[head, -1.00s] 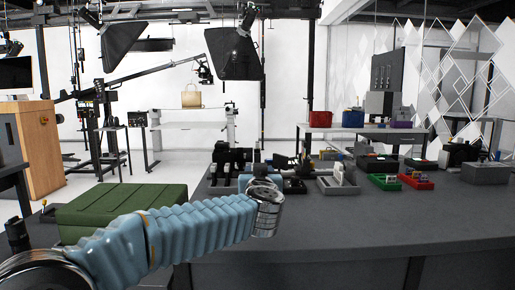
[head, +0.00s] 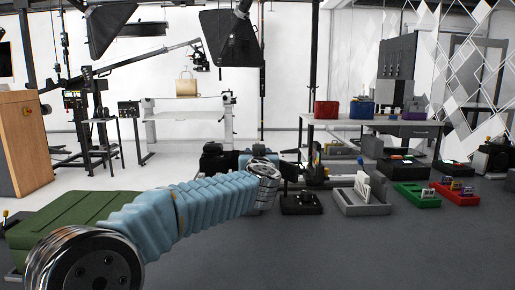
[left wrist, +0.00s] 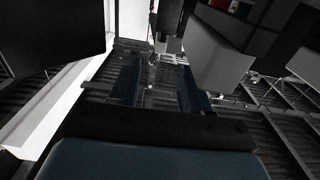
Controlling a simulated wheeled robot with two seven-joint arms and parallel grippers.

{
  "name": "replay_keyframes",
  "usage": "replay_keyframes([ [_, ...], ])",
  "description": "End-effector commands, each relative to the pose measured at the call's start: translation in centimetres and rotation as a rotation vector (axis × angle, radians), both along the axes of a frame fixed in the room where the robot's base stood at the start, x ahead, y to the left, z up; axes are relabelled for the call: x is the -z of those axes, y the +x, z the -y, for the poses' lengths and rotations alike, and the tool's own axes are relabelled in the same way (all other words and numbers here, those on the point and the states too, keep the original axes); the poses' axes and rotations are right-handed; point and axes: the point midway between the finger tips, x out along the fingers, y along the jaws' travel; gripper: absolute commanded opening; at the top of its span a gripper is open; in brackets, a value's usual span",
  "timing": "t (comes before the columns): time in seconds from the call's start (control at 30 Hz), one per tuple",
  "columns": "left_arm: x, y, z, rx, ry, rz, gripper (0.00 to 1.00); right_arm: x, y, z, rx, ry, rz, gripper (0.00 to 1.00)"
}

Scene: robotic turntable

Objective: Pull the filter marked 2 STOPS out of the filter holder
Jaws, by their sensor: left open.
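My left arm reaches from the lower left of the head view to the middle of the grey table. Its wrist hides most of the left gripper there. In the left wrist view the left gripper (left wrist: 158,88) shows two dark blue fingers apart, with nothing between them. Just right of my wrist in the head view stands a dark upright device with small coloured parts (head: 316,160), above a black base (head: 301,203). I cannot tell whether it is the filter holder. No 2 STOPS marking is readable. My right gripper is not in view.
A grey tray with white cards (head: 346,204), a green tray (head: 414,198) and a red tray (head: 458,196) stand to the right. A green case (head: 62,228) lies at left. The table's front (head: 350,255) is clear. A grey box (left wrist: 222,62) shows in the wrist view.

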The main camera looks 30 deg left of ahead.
Motion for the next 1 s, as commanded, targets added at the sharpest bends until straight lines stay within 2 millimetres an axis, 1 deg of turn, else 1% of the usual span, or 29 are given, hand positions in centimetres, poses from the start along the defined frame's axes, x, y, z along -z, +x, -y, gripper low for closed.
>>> replay_keyframes([
  [0.03,0.0,1.0,-0.6,-0.003,0.003,-0.002,0.47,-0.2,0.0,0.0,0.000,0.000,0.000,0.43],
  [0.2,0.0,4.1,-2.6,-0.003,0.001,-0.002,0.47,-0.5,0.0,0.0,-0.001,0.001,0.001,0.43],
  [0.4,-0.1,6.6,-4.1,-0.002,0.001,-0.001,0.47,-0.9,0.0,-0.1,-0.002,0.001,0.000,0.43],
  [0.57,0.0,7.4,-4.5,0.000,0.000,0.000,0.47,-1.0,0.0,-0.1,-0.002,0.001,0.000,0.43],
  [0.83,0.0,7.5,-4.6,0.000,0.000,0.000,0.47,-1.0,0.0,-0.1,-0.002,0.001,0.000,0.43],
  [1.0,0.0,7.4,-4.6,0.000,0.000,0.000,0.21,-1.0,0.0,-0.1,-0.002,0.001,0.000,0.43],
])
